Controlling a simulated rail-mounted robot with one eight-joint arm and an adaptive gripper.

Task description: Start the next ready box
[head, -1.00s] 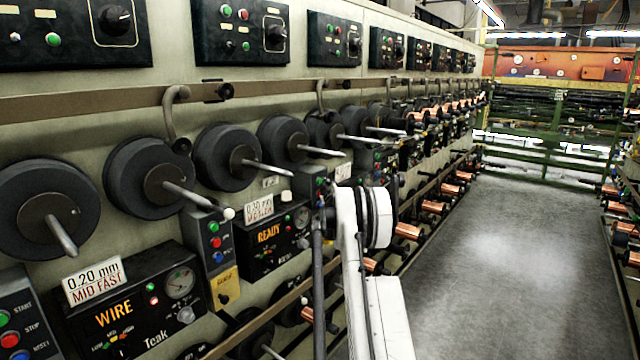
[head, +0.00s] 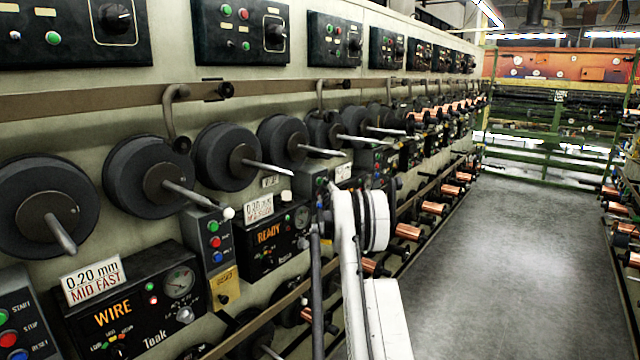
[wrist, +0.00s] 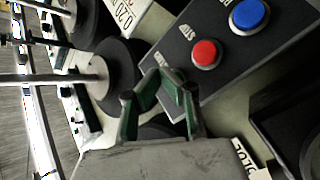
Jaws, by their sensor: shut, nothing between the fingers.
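A black box with the lit word READY (head: 269,235) stands on the left machine row in the head view, under a 0.20 mm card. A nearer box reads WIRE (head: 113,313) under a card reading 0.20 mm MID FAST. A button panel (head: 208,242) with green, red and blue buttons stands between them. My gripper (wrist: 160,80) is shut and empty in the wrist view, its green fingertips at a button panel (wrist: 255,58). The red button (wrist: 206,53) and blue button (wrist: 249,15) there are clear of the fingers. The fingers cover the panel's near end; contact cannot be told.
Dark round spool heads with protruding spindles (head: 180,196) line the wall above the boxes. A rail (head: 290,300) and copper spools (head: 408,231) run along below. The aisle floor (head: 500,250) is clear on the right.

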